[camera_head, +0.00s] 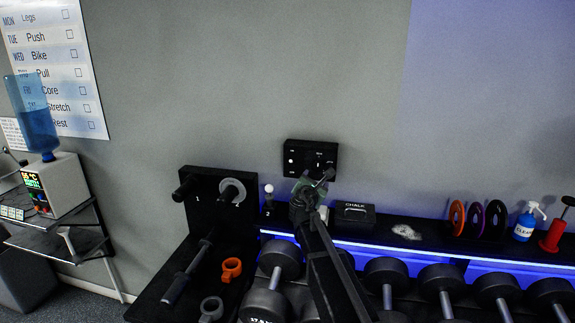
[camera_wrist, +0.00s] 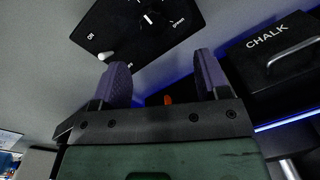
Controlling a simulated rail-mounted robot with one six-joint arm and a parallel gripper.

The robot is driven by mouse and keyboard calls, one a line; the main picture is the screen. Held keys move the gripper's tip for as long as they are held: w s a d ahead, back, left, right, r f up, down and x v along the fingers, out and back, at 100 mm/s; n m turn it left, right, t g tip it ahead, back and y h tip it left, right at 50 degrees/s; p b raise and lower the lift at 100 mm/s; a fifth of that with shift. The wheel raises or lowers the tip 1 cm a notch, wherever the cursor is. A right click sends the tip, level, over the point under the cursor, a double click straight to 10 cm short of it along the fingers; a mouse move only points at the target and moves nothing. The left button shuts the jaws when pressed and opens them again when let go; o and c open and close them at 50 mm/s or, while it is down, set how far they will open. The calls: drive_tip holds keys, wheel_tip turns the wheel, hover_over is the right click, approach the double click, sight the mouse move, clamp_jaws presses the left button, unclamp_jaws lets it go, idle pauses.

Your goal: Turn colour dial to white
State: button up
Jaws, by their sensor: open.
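A black control panel (camera_head: 298,148) is mounted on the grey wall, and it also shows at the top of the wrist view (camera_wrist: 125,38). In the wrist view the panel carries a dark round dial (camera_wrist: 153,20) with a white mark and a "green" label beside it. A small white switch knob (camera_wrist: 101,57) sits near an "on" label. Which colour the dial points at is too small to tell. My gripper (camera_wrist: 163,72) is open, its two purple pads apart with nothing between them. It is just below the panel and apart from the dial; my arm hides part of that area.
A black chalk box (camera_head: 355,214) with a handle stands right of my gripper, close to it. A shelf with blue light holds coloured discs (camera_head: 475,220) and a spray bottle (camera_head: 524,225). Several dumbbells (camera_head: 386,273) lie below. A black rack (camera_head: 215,190) stands left.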

sight(319, 168)
drive_tip(key=w+d+n, duration=0.1)
drive_tip(key=w, duration=0.2)
drive_tip(key=w+d+n, duration=0.1)
drive_tip(key=w, duration=0.2)
drive_tip(key=w+d+n+y, duration=0.1)
drive_tip(key=w, duration=0.3)
drive_tip(key=shift+w+r+t, duration=0.1)
drive_tip(key=shift+r+t, duration=0.15)
drive_tip(key=shift+t, duration=0.05)
drive_tip(key=c, duration=0.9)
drive_tip(key=shift+c, duration=0.2)
drive_tip(key=m, duration=0.6)
drive_tip(key=shift+f+m, duration=0.1)
drive_tip(key=shift+m, duration=0.3)
drive_tip(key=m, duration=0.6)
drive_tip(key=shift+d+f+m, duration=0.1)
drive_tip(key=shift+m, duration=0.3)
